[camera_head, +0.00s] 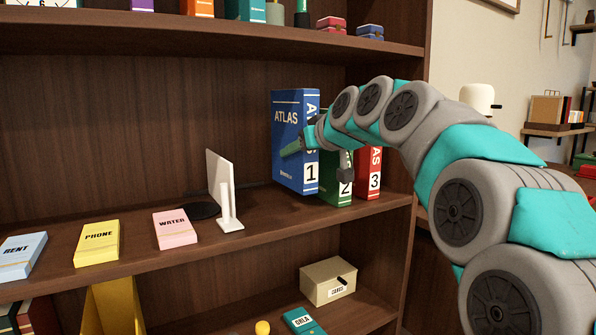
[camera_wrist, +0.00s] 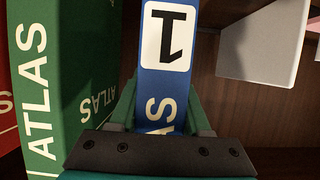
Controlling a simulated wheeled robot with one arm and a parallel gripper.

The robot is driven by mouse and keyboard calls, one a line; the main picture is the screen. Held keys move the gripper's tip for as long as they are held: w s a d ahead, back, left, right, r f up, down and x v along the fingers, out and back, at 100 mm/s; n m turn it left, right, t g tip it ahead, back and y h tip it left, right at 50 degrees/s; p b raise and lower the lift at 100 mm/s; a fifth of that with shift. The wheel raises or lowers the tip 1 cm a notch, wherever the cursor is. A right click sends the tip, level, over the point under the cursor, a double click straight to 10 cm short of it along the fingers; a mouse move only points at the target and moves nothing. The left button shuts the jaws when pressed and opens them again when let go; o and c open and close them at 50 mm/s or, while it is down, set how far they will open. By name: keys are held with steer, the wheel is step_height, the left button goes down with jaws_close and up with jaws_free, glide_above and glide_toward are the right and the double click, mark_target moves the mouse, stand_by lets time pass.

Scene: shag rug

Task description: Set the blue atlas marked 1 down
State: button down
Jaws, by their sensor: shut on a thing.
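The blue atlas marked 1 (camera_head: 292,155) stands upright over the middle shelf, left of the green atlas marked 2 (camera_head: 337,188) and the red atlas marked 3 (camera_head: 371,176). My gripper (camera_head: 304,143) is shut on the blue atlas, with one finger on its cover side. In the wrist view the blue spine (camera_wrist: 166,65) sits between both green fingers, and the green atlas (camera_wrist: 82,85) is close beside it. The blue atlas sits higher than the other two in the head view. I cannot tell whether its bottom edge touches the shelf.
A white bookend-like panel (camera_head: 221,185) stands left of the atlases, with a gap between. Pink (camera_head: 175,229), yellow (camera_head: 97,243) and blue (camera_head: 22,256) labelled booklets lie further left on the shelf (camera_head: 290,216). The upper shelf (camera_head: 200,34) is overhead.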

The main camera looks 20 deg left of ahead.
mark_target(299, 168)
steer(key=shift+f, duration=1.95)
steer(key=shift+f, duration=0.15)
steer(key=shift+c, duration=1.8)
jaws_free()
steer(key=shift+d, duration=0.1)
steer(key=v, duration=1.2)
steer(key=s+d+f+m+g+h, duration=0.25)
steer(key=s+d+f, duration=0.45)
steer(key=f, duration=0.4)
steer(key=s+d+f+m+g+h, duration=0.2)
steer(key=s+d+f+h, duration=0.1)
steer(key=s+d+f, duration=0.65)
steer(key=s+d+f+m+g+h, duration=0.25)
steer(key=s+d+f, duration=0.3)
steer(key=f, duration=0.65)
steer(key=s+d+f+m+g+h, duration=0.1)
steer(key=s+d+f+g, duration=0.1)
steer(key=s+d+f, duration=0.2)
steer(key=s+d+f+m+g+h, duration=0.1)
steer(key=s+d+f, duration=0.3)
steer(key=s, duration=0.6)
steer(key=shift+s+m+g+b, duration=0.25)
steer(key=shift+m+g+b, duration=0.05)
steer(key=shift+m+g, duration=0.1)
steer(key=shift+d, duration=0.15)
